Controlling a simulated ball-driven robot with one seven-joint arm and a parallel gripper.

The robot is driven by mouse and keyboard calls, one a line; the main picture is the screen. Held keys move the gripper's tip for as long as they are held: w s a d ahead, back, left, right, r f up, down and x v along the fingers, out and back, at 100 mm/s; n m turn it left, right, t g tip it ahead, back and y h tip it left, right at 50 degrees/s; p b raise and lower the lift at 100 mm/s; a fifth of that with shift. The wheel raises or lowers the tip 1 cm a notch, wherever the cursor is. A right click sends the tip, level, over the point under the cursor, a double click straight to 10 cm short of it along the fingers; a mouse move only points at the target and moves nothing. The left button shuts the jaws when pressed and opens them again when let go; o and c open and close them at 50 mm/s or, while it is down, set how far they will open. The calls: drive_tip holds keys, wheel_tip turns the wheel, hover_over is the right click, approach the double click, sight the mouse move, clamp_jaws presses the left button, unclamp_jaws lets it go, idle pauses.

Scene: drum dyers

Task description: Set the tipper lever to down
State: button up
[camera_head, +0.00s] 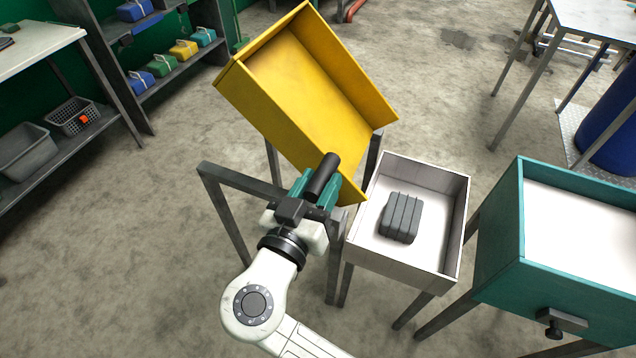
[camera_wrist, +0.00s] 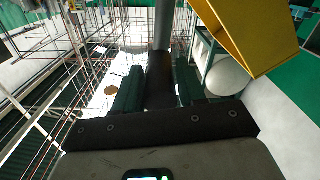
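The yellow tipper tray (camera_head: 310,90) is tilted on its grey stand, its low end toward the white bin. Part of it shows at the upper right in the wrist view (camera_wrist: 262,35). The tipper lever has a black grip (camera_head: 324,172) that slants upward in front of the tray. In the wrist view the black grip (camera_wrist: 160,78) lies between the fingers, with a grey rod beyond it. My gripper (camera_head: 314,190) has its teal fingers on both sides of the grip, closed against it. The lever's pivot is hidden behind my gripper.
The white bin (camera_head: 456,225) on legs holds a grey ribbed block (camera_head: 401,217), just right of the tipper. A teal tub (camera_head: 500,235) stands further right. Shelves (camera_head: 160,75) line the left. The floor left of the stand is clear.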

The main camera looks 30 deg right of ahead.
clamp_jaws()
idle(0.3)
drive_tip(key=w+a+f+n+b, duration=0.3)
drive_tip(key=w+a+n+b, duration=0.1)
drive_tip(key=w, duration=0.3)
drive_tip(key=w+a+f+n+b, duration=0.3)
drive_tip(key=w+a+n+b, duration=0.2)
drive_tip(key=w+a, duration=0.2)
drive_tip(key=shift+w, duration=0.6)
drive_tip(key=shift+f, duration=0.2)
drive_tip(key=shift+o, duration=1.8)
unclamp_jaws()
drive_tip(key=shift+w+a, duration=0.15)
